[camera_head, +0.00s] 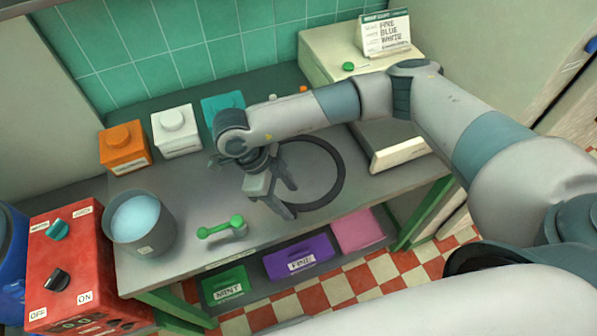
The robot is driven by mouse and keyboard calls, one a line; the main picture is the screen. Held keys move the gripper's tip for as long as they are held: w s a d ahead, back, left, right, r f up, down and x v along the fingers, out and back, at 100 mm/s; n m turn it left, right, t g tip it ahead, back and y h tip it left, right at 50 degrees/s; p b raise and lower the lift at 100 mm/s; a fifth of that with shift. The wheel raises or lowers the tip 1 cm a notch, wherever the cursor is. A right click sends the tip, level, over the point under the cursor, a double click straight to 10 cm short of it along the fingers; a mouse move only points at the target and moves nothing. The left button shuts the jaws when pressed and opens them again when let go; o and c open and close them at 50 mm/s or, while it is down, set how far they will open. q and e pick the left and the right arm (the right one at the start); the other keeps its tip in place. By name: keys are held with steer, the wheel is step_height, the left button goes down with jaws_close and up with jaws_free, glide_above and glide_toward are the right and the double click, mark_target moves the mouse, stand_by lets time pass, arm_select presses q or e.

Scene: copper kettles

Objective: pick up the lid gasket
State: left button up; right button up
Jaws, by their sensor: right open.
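The lid gasket appears to be the large thin black ring (343,178) lying flat on the grey worktop (205,200). Its left part is hidden behind my right gripper and wrist. My right gripper (291,201) points down at the ring's left side, with its two fingers spread apart and nothing seen between them. One fingertip is near the ring's front left edge. I cannot tell whether it touches the ring. My left gripper is not in view.
Orange (124,158), white (177,142) and teal (222,103) canisters line the back. A bucket of blue contents (139,243), a green-knobbed handle (221,228) and a red switch box (68,262) are at left. A cream appliance (335,50) stands behind right. Labelled bins (297,265) sit below.

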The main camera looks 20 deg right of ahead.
steer(key=x, duration=0.1)
steer(key=p+x, duration=0.1)
steer(key=shift+s+d+f+p, duration=0.2)
steer(key=shift+s+f+p, duration=0.05)
steer(key=shift+s+p, duration=0.05)
steer(key=shift+d+f, duration=0.1)
steer(key=shift+f, duration=0.25)
steer(key=shift+c, duration=0.3)
steer(key=c, duration=1.2)
steer(key=shift+r, duration=0.1)
